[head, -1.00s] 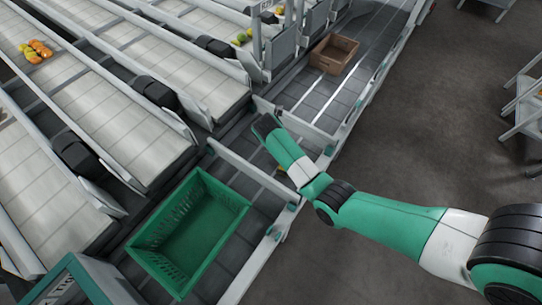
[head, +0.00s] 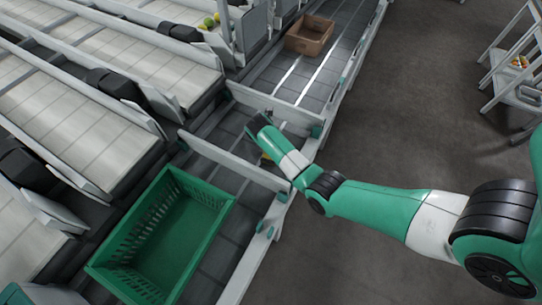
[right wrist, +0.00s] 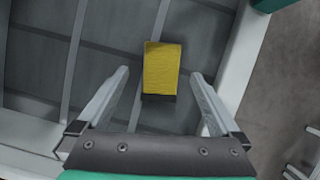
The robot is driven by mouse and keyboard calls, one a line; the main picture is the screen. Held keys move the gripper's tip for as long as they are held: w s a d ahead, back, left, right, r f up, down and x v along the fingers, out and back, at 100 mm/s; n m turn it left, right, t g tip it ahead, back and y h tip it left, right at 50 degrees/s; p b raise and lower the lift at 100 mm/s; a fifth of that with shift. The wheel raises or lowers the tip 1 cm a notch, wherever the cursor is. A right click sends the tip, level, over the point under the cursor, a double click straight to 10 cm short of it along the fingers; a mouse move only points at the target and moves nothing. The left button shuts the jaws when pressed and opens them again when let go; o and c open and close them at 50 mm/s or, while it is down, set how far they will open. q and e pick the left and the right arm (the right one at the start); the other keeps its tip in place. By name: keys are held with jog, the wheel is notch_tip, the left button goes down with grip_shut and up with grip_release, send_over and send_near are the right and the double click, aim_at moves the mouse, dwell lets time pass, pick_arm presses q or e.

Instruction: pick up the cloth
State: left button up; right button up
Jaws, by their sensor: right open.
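A yellow folded piece that looks like the cloth (right wrist: 162,68), with a dark lower edge, lies on the dark grey conveyor floor in the right wrist view. In the head view only a small yellow bit (head: 266,157) shows beside my right wrist; the rest is hidden. My right gripper (right wrist: 160,74) is open and empty, its two fingers on either side of the yellow piece in the picture, apart from it. I cannot tell the remaining height exactly. My left gripper is not in view.
A green crate (head: 222,203) stands on the conveyor at the lower left. A brown box (head: 310,46) sits farther along it. A pale crossbar (head: 228,160) and side rails border the spot. A white ladder-like stand (head: 497,75) is at the right; the floor between is clear.

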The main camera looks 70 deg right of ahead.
jog(key=b+x, duration=0.5)
jog(key=shift+s+f, duration=0.15)
jog(key=shift+s, duration=0.05)
jog(key=shift+w, duration=0.1)
jog(key=shift+p, duration=0.3)
jog(key=shift+f, duration=0.1)
jog(key=c, duration=1.3)
notch_tip(320, 180, up, 11)
jog(key=p, duration=0.6)
jog(key=shift+f+p, duration=0.25)
jog(key=shift+p, duration=0.05)
